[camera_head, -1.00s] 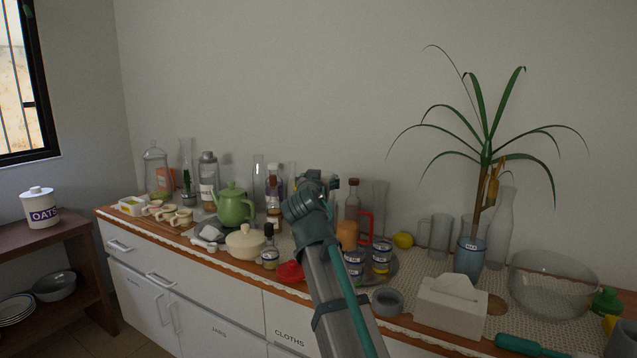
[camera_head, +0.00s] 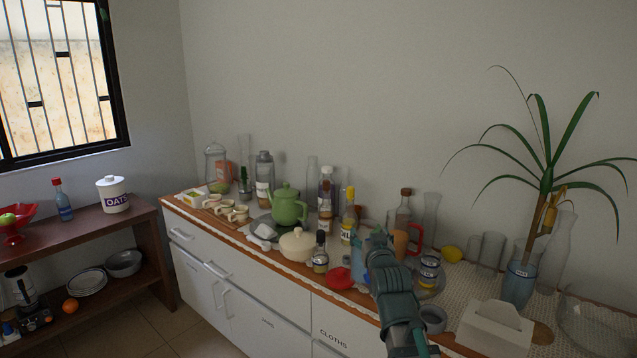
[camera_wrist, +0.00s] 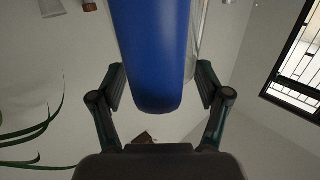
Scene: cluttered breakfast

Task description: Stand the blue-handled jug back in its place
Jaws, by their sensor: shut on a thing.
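The jug's thick blue handle (camera_wrist: 155,55) fills the upper middle of the wrist view. A strip of clear jug body (camera_wrist: 198,35) shows along its right side. My gripper (camera_wrist: 162,88) has one finger on each side of the handle and is shut on it. In the head view my gripper (camera_head: 378,243) is over the counter's front half, right of the cream pot. The jug is hidden or too small to make out there, so its tilt and its contact with the counter cannot be told.
The counter (camera_head: 258,252) is crowded. A green teapot (camera_head: 288,208), cream pot (camera_head: 297,245), red bowl (camera_head: 338,279), labelled jars (camera_head: 428,268) and tissue box (camera_head: 495,330) stand near my arm. A plant vase (camera_head: 519,285) stands right. A wooden shelf (camera_head: 75,236) is at left.

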